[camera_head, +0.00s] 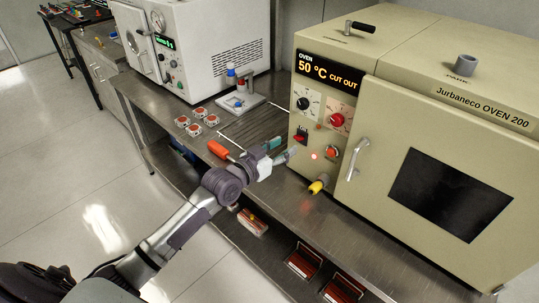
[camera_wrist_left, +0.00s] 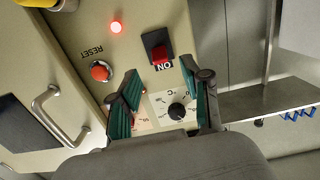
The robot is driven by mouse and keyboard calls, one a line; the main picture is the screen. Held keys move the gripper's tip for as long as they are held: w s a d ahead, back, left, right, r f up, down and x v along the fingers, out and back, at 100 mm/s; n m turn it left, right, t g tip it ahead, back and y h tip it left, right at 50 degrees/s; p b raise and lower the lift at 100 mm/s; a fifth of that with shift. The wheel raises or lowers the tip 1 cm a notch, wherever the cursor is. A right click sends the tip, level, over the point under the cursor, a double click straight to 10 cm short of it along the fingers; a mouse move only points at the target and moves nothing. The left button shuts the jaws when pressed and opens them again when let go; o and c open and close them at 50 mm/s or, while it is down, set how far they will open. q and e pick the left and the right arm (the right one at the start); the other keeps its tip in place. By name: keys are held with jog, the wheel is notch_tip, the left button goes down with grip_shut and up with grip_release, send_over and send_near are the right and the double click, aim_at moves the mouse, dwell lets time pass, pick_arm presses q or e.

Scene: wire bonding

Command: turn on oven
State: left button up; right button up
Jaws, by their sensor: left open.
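The beige oven (camera_head: 390,90) stands on the right of the steel bench, its door shut. Its display (camera_head: 327,71) reads 50 °C CUT OUT. A red rocker switch (camera_head: 300,136) marked ON shows upside down in the wrist view (camera_wrist_left: 159,54). Below it a small red light (camera_head: 314,156) is lit. A red RESET button (camera_head: 332,152) is beside the light. My left gripper (camera_head: 285,155) is open and empty, just in front of the panel. In the wrist view its fingertips (camera_wrist_left: 160,72) point towards the switch; I cannot tell whether they touch. My right gripper is not in view.
A black dial (camera_head: 303,103) and a red dial (camera_head: 337,119) sit above the switch. The door handle (camera_head: 357,159) sticks out to the right. A yellow-tipped fitting (camera_head: 317,187) juts out below. An orange-handled tool (camera_head: 219,150) and several small parts (camera_head: 196,114) lie on the bench.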

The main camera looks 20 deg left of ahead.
pick_arm(q)
jog(key=v, duration=0.6)
jog(key=shift+s, duration=0.15)
jog(key=s+d+f+g+y, duration=0.1)
jog(key=s+d+f+g, duration=0.2)
jog(key=s+f, duration=0.35)
jog(key=s+d+f+g+y, duration=0.1)
jog(key=s+d+f+g, duration=0.15)
jog(key=s+f, duration=0.35)
jog(key=s+a+f+n+g+y, duration=0.2)
jog(key=s+g+y, duration=0.35)
jog(key=s, duration=1.35)
notch_tip(320, 180, down, 26)
jog(key=g+h, duration=0.2)
jog(key=g, duration=0.1)
jog(key=s+a+f+g, duration=0.1)
jog(key=s+a+f, duration=0.2)
jog(key=s+f, duration=1.3)
jog(key=shift+s+a+f, duration=0.2)
jog(key=shift+s+f, duration=0.1)
jog(key=shift+s, duration=0.5)
